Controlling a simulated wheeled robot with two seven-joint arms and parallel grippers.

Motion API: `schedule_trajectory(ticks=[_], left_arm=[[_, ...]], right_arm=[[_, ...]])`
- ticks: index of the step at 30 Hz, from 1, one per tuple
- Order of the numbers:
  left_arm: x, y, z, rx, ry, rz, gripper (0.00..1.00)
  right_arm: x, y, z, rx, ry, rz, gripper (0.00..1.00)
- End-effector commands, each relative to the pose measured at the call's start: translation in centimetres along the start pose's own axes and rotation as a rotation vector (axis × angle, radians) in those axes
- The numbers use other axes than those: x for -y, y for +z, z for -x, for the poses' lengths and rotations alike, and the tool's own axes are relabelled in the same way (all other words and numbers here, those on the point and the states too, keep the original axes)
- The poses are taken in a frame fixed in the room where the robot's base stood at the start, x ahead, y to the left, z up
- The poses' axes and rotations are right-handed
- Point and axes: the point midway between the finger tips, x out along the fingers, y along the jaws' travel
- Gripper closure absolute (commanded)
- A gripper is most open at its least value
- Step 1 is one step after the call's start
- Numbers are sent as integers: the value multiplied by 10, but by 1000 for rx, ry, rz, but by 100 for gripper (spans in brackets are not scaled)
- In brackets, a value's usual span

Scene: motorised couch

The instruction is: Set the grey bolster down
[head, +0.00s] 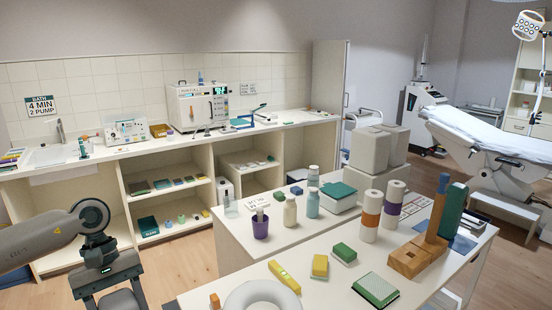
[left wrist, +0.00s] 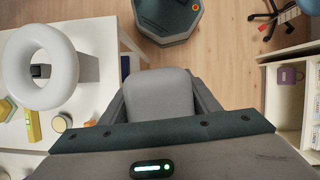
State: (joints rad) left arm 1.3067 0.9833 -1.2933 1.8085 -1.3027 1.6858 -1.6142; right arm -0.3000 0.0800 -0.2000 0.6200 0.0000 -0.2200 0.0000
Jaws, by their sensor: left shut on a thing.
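The grey bolster (left wrist: 161,95) is between the two fingers of my left gripper (left wrist: 163,97), which is shut on it. In the left wrist view its rounded grey face shows with wooden floor around and beyond it. In the head view my left gripper (head: 116,292) is at the bottom left, left of the near table, and a grey part of the bolster (head: 119,301) shows at the frame's lower edge. The rest of the bolster is hidden or cut off. My right gripper is not in view.
The near table (head: 225,292) holds a white ring (head: 262,296), a yellow tool (head: 284,276), sponges, bottles and a wooden block stand (head: 418,256). An open-shelved counter (head: 125,152) runs along the back wall. A white padded couch (head: 490,135) stands at far right.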

Motion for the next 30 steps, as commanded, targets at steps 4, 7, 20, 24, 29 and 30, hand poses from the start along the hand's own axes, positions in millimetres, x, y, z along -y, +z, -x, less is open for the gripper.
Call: schedule_trajectory(ticks=[4, 7, 20, 24, 29, 30], left_arm=[[15, 16, -22, 0, -87, -206, 81], [24, 25, -33, -1, -133, -320, 81], [-4, 58, -55, -3, -222, -541, 81], [-24, 73, -62, -3, -242, -592, 81], [-44, 88, -72, -2, -266, -643, 81], [-41, 82, -81, -2, -264, -636, 81]], right_arm=[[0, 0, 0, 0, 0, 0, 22], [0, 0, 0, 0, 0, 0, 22], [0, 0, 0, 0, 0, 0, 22], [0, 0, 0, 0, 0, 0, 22], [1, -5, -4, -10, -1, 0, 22], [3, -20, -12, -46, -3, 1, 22]])
